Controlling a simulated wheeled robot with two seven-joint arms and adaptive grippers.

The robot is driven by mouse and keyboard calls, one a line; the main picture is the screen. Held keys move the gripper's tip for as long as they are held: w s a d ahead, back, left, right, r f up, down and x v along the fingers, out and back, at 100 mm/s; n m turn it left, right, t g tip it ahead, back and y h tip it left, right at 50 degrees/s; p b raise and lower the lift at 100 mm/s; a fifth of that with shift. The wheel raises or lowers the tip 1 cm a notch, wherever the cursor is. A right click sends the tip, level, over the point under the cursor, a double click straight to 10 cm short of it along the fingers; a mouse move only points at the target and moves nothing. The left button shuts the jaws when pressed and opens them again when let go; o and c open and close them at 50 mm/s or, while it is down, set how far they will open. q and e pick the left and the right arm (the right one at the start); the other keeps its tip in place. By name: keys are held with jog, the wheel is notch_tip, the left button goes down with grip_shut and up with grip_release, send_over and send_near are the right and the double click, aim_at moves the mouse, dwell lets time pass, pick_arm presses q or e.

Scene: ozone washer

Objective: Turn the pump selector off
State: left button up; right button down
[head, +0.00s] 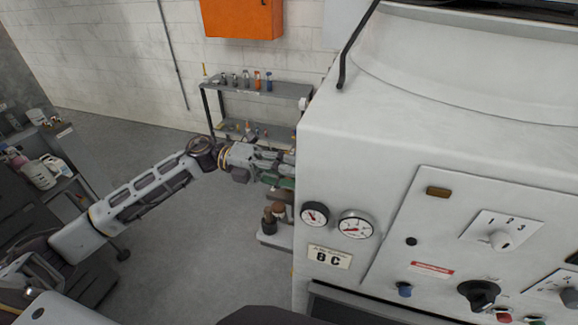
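The white washer (345,120) fills the right side, with a control panel on its front. The labels are too small to read, so I cannot tell which is the pump selector. My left gripper (282,168) is beside the washer's left edge, away from the knobs; its fingertips are unclear. My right gripper is not in view.
Two gauges (355,225) and a "BC" plate (329,257) are on the washer's front left. A grey shelf (285,89) with small tools stands behind my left gripper. An orange cabinet (241,17) hangs on the wall. Open floor (185,245) lies left of the washer.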

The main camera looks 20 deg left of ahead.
pick_arm(q)
jog(key=shift+n+p, duration=0.7)
jog(key=shift+n, duration=0.4)
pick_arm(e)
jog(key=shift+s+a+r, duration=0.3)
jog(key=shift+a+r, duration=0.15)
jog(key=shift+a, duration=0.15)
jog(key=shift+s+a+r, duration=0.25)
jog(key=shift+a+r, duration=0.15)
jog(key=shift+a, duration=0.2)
pick_arm(q)
jog(key=o, duration=1)
jog(key=a, duration=1.2)
jog(key=shift+w, duration=0.25)
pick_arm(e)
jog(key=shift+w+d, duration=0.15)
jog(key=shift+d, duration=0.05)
pick_arm(q)
jog(key=shift+w, duration=0.1)
